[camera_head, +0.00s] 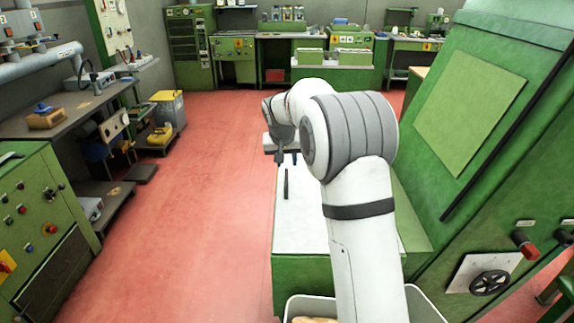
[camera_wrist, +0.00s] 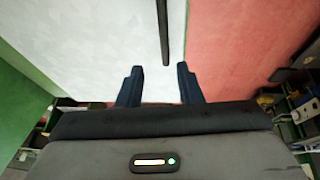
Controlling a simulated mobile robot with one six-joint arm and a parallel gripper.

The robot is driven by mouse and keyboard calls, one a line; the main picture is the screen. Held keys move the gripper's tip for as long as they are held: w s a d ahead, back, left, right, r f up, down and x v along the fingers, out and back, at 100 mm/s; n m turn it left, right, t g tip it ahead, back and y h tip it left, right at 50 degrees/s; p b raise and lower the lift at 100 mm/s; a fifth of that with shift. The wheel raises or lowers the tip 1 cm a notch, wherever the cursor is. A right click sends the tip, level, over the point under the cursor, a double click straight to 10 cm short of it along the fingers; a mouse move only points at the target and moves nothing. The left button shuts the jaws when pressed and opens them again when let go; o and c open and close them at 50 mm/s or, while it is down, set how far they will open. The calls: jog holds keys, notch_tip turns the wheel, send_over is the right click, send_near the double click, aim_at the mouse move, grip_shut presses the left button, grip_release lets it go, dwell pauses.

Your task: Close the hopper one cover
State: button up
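A white flat top (camera_head: 300,215) sits on a green box in front of me, with a thin black bar (camera_head: 286,185) on it. The wrist view also shows the white surface (camera_wrist: 90,40) and the bar (camera_wrist: 165,30). I cannot tell whether this is the hopper one cover. My gripper (camera_head: 288,159) is over the far part of this top. In the wrist view its two dark blue fingers (camera_wrist: 160,72) are apart with nothing between them. The bar lies ahead of the fingertips, apart from them. My arm hides part of the top.
A large sloped green panel (camera_head: 500,80) with a black bar (camera_head: 500,135) stands on the right, above a black handwheel (camera_head: 489,282). A grey-rimmed bin (camera_head: 425,305) is at the bottom. Workbenches (camera_head: 70,120) line the left. The red floor (camera_head: 190,220) between is clear.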

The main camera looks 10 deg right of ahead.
jog(key=v, duration=0.5)
jog(key=shift+s+r, duration=0.15)
jog(key=shift+r, duration=0.15)
jog(key=s+d+f+n+y, duration=0.1)
jog(key=s+f, duration=0.1)
jog(key=s, duration=1.7)
jog(key=s+d+f+n+g, duration=0.1)
jog(key=s+f, duration=0.1)
jog(key=s, duration=1.8)
jog(key=shift+s+y, duration=0.15)
jog(key=shift+y, duration=0.25)
jog(key=shift+f, duration=0.1)
